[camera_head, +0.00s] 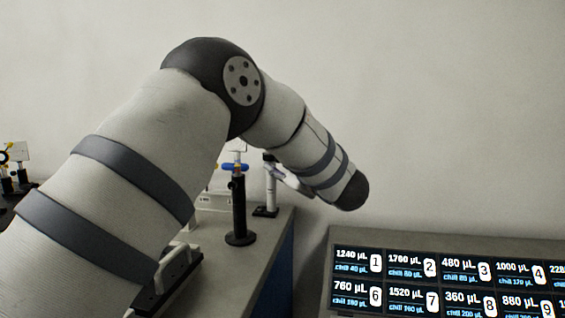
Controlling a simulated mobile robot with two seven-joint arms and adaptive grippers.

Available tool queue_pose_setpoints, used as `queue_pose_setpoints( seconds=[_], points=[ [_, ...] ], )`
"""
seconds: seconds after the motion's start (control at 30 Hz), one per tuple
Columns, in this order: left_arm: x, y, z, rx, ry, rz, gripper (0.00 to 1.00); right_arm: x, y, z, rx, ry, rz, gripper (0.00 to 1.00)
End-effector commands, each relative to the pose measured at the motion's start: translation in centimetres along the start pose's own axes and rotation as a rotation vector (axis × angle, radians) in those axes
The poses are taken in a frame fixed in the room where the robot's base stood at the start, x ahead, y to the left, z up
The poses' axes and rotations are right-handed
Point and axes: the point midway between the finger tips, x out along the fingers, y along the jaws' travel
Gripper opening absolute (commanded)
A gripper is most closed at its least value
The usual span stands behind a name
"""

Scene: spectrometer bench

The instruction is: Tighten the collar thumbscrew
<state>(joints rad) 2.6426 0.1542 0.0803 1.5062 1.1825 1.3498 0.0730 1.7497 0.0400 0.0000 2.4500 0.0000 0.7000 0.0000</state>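A black post (238,208) on a round base stands upright near the bench's right edge. A small orange part sits at its top, and a blue bar-shaped piece (233,166) shows there. I cannot tell for sure which part is the collar thumbscrew. My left arm reaches across from the left and bends down above and behind the post. What seems to be my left gripper (287,177) is a small grey part beyond the wrist, to the right of the post top. Its fingers are too small and partly hidden to read. My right gripper is out of view.
A white upright post (271,187) on a black base stands behind the black post. A pale box (214,199) is partly hidden behind my arm. A panel of numbered volume labels (440,285) fills the lower right. Dark optics mounts (18,168) stand at far left.

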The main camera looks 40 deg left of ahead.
Motion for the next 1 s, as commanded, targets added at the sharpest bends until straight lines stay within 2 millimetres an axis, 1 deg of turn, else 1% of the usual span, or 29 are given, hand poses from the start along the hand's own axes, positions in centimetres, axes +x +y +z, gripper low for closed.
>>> queue_pose_setpoints(
  seconds=[0.2,0.23,0.27,0.3,0.37,0.4,0.77,1.0],
  points=[
    [0.1,0.0,0.0,0.000,0.000,0.000,0.34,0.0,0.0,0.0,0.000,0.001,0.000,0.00],
    [0.1,0.0,0.0,0.000,0.000,0.001,0.31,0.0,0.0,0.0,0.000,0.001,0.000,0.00],
    [0.1,0.0,0.0,0.000,0.000,0.001,0.25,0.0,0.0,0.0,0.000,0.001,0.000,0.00],
    [0.1,0.0,0.0,0.000,0.000,0.001,0.16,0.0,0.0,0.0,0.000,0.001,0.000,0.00],
    [0.1,0.0,0.0,0.000,0.000,0.001,0.02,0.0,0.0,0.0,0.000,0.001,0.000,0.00],
    [0.1,0.0,0.0,0.000,0.000,0.001,0.00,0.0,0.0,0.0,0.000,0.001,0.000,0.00],
    [0.1,0.1,-0.1,0.031,0.000,0.001,0.00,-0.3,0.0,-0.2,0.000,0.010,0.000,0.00],
    [0.0,0.4,-0.3,0.165,0.002,0.003,0.00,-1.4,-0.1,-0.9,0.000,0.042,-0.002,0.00]
  ],
)
